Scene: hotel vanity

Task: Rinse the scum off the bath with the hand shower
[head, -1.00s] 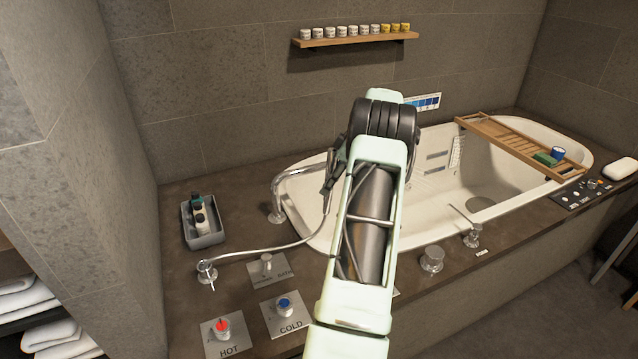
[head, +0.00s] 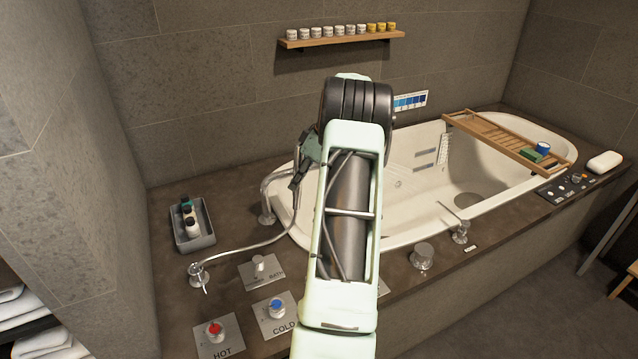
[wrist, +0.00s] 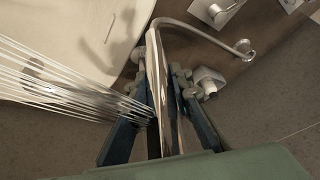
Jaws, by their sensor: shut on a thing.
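My gripper (wrist: 160,115) is shut on the hand shower (wrist: 157,75), a silver tube between its two dark fingers. Thin streams of water (wrist: 60,80) spray from near it toward the left of the wrist view. In the head view my gripper (head: 305,160) is over the near left end of the bath, partly hidden by my arm. The silver hose (head: 250,247) runs from there to its fitting on the deck. The cream bath (head: 410,222) also shows in the wrist view (wrist: 65,20). I cannot clearly make out scum; my arm hides part of the bath.
A curved spout (head: 266,195) stands close by my gripper. A grey tray of bottles (head: 203,240), hot knob (head: 214,331) and cold knob (head: 277,307) are on the deck. A wooden rack (head: 485,135) spans the bath's far end. A jar shelf (head: 345,38) is above.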

